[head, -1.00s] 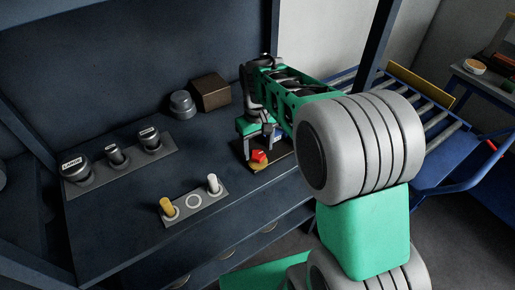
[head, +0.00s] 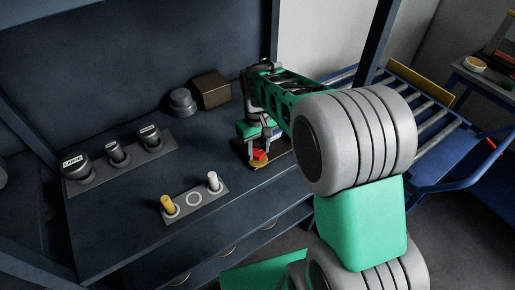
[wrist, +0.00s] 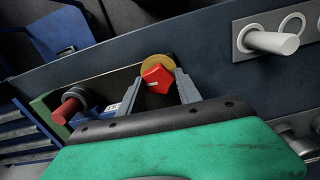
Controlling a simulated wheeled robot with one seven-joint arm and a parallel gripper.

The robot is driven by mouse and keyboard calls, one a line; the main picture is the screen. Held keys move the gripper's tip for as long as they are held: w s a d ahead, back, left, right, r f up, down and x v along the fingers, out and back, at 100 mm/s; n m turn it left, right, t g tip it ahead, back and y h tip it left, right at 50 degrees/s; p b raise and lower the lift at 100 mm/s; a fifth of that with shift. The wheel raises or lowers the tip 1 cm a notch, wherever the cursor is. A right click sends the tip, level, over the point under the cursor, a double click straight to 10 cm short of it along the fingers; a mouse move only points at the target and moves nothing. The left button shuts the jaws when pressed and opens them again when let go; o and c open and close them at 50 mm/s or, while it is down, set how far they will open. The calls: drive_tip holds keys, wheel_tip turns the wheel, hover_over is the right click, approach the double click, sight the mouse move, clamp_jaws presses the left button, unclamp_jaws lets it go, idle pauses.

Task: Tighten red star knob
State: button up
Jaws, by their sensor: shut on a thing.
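The red star knob (head: 260,155) sits on a round brass base on a small fixture near the right end of the dark bench. In the wrist view, the red star knob (wrist: 158,78) shows a small pale mark, with the brass disc (wrist: 157,60) behind it. My gripper (wrist: 160,80) has one finger on each side of the knob and is shut on it. In the head view, my gripper (head: 261,147) points down over the knob, and its fingers partly hide the fixture.
A plate (head: 194,204) with yellow and white pegs and a white ring lies left of the knob. Several dark knobs stand on a strip (head: 105,171) farther left. A brown box (head: 211,90) and grey knob stand behind. A red-ended handle (wrist: 66,110) shows left in the wrist view.

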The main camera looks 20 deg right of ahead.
clamp_jaws()
drive_tip(key=shift+m, duration=0.5)
drive_tip(key=m, duration=0.4)
drive_tip(key=shift+w+m+b, duration=0.1)
drive_tip(key=shift+m+b, duration=0.2)
drive_tip(key=shift+b, duration=0.1)
drive_tip(key=m, duration=0.5)
drive_tip(key=m+b, duration=0.1)
drive_tip(key=m, duration=0.4)
drive_tip(key=shift+m, duration=0.4)
drive_tip(key=m, duration=0.5)
drive_tip(key=shift+w+d+r, duration=0.1)
drive_tip(key=shift+m, duration=0.4)
